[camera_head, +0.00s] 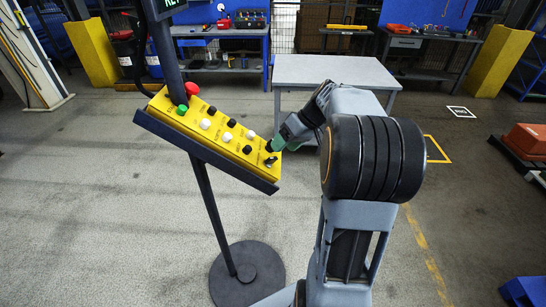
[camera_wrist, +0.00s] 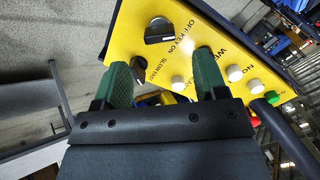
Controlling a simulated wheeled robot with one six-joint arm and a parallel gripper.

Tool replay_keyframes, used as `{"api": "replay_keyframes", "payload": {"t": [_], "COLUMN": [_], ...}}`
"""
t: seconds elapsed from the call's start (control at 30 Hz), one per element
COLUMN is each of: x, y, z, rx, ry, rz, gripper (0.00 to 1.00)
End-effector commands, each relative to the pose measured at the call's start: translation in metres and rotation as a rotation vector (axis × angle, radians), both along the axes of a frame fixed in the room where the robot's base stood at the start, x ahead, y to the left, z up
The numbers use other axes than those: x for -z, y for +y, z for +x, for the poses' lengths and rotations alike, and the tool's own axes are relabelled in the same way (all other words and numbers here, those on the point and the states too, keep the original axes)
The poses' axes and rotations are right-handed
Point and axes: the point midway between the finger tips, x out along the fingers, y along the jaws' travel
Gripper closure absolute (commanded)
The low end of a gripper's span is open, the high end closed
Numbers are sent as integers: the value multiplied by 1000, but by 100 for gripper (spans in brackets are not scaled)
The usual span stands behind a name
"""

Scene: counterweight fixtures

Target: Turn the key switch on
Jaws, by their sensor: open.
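The key switch (camera_wrist: 158,31) is a dark knob with a grey face near the end of a yellow control panel (camera_wrist: 130,22), with "OFF KEY ON" lettered beside it. In the head view the key switch (camera_head: 270,161) sits at the panel's lower right end. My gripper (camera_wrist: 162,62) has two green fingers, spread apart with nothing held between them. The key switch lies beyond the fingertips, apart from them in the wrist picture. In the head view my gripper (camera_head: 276,144) is at the panel's right edge, close to the switch. The switch's exact turn angle is hard to tell.
A dark selector marked "SLOW FAST" (camera_wrist: 138,69) is close to the left finger. White buttons (camera_wrist: 234,73), a green button (camera_head: 182,110) and a red mushroom button (camera_head: 191,89) share the panel. Its stand has a round base (camera_head: 247,280). A grey table (camera_head: 335,70) stands behind.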

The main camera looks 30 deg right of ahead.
Motion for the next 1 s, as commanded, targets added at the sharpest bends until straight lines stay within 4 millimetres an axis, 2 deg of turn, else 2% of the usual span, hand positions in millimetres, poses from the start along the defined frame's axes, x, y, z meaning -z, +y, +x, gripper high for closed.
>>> {"api": "replay_keyframes", "payload": {"t": [0.2,0.4,0.87,1.0], "x": [30,47,56,55], "y": [21,32,36,36], "z": [8,14,16,16], "rx": [-1,0,1,1], "ry": [3,1,1,1], "rz": [0,1,-1,-2], "gripper": [34,34,34,46]}}
